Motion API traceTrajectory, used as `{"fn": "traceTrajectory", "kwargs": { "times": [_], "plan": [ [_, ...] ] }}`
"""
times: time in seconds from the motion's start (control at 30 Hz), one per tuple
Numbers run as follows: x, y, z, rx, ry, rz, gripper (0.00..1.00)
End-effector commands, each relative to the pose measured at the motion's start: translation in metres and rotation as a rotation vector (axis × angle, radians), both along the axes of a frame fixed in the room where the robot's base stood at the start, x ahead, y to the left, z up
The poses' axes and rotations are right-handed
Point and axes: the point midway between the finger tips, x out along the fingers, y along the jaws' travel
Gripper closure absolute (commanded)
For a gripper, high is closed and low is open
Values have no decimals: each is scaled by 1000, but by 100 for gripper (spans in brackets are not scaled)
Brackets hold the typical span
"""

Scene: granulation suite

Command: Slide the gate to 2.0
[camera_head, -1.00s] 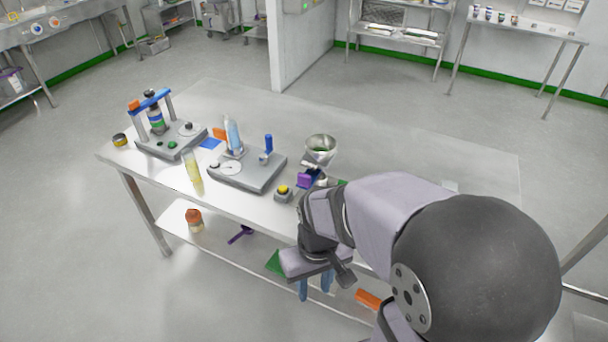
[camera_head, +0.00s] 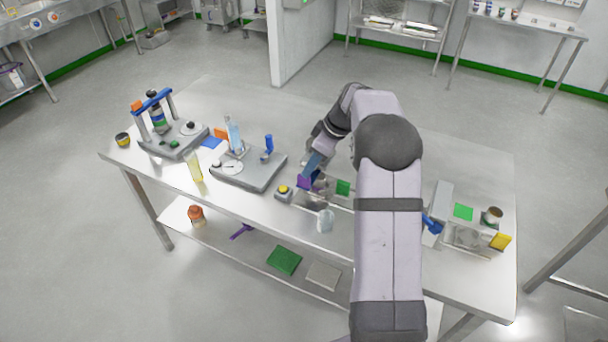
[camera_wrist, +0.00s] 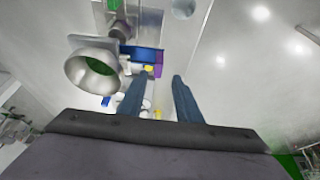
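A feeder with a metal funnel (camera_wrist: 92,70) stands at the middle of the bench. Beside the funnel, a blue bar (camera_wrist: 141,52) with a purple end (camera_wrist: 158,62) looks like the slide gate. The purple part also shows in the head view (camera_head: 303,182), next to my gripper (camera_head: 314,166). In the wrist view my gripper (camera_wrist: 157,84) has its two blue fingers apart, with nothing held between them. The purple end lies just beyond the gap between the fingertips. I cannot read any scale.
A yellow-topped button box (camera_head: 284,192) stands left of the gate. A grey balance-like device (camera_head: 247,172) is further left. A clear cup (camera_head: 325,220) stands near the front edge. A blue-handled fixture (camera_head: 436,222) is right of my arm.

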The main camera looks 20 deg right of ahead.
Motion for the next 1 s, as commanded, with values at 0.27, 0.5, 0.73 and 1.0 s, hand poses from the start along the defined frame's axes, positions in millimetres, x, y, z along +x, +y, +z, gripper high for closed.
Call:
{"fn": "traceTrajectory", "kwargs": {
  "times": [0.27, 0.5, 0.73, 1.0],
  "plan": [
    [4, -1, -2, 0, -9, 13, 69],
    [9, 5, -23, 0, -4, 12, 69],
    [18, 13, -50, 0, -6, 12, 69],
    [22, 18, -66, -1, -8, 12, 69]
  ]
}}
